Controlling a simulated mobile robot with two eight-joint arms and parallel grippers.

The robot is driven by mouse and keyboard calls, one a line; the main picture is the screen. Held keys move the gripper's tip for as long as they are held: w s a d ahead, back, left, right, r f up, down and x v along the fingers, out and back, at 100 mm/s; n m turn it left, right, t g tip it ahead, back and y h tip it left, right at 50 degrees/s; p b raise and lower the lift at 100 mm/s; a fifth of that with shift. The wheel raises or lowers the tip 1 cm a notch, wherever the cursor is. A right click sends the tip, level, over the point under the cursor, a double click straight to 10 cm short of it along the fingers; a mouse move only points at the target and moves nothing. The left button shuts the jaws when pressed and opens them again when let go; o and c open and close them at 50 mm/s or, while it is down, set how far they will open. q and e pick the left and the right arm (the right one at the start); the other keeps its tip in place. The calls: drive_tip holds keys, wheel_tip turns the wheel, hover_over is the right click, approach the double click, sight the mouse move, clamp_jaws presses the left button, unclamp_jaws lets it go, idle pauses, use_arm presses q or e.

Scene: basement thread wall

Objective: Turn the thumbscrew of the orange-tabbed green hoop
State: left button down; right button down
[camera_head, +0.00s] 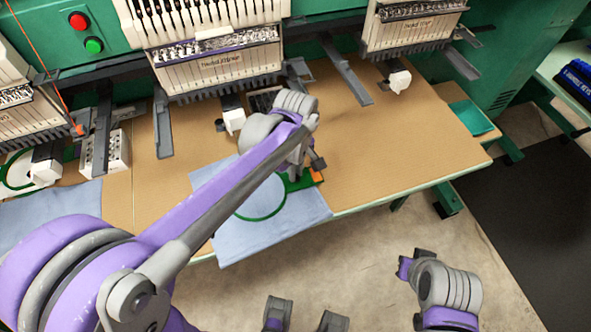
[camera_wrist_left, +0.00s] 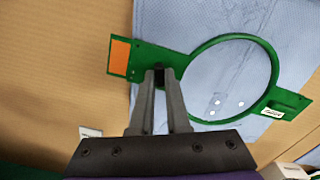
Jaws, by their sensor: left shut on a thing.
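The green hoop (camera_head: 240,214) lies on blue cloth at the table's front edge. Its ring also shows in the left wrist view (camera_wrist_left: 276,72), with the orange tab (camera_wrist_left: 119,57) at its left end. The orange tab (camera_head: 317,175) shows beside my gripper in the head view. My left gripper (camera_wrist_left: 160,76) reaches down over the tab end, its fingers shut on the dark thumbscrew (camera_wrist_left: 158,70), which is mostly hidden between the fingertips. In the head view, my left gripper (camera_head: 316,160) is small and partly hidden by its wrist.
The blue cloth (camera_head: 288,232) hangs over the tan table (camera_head: 400,150). Embroidery machine heads (camera_head: 215,60) with grey arms stand behind. Another green hoop (camera_head: 8,165) lies at far left. The table right of the hoop is clear. A dark mat (camera_head: 530,210) covers floor at right.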

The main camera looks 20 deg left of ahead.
use_arm(q)
drive_tip(key=m, duration=0.5)
drive_tip(key=shift+m, duration=0.3)
drive_tip(key=m, duration=1.6)
drive_tip(key=shift+m, duration=0.3)
drive_tip(key=c, duration=0.9)
unclamp_jaws()
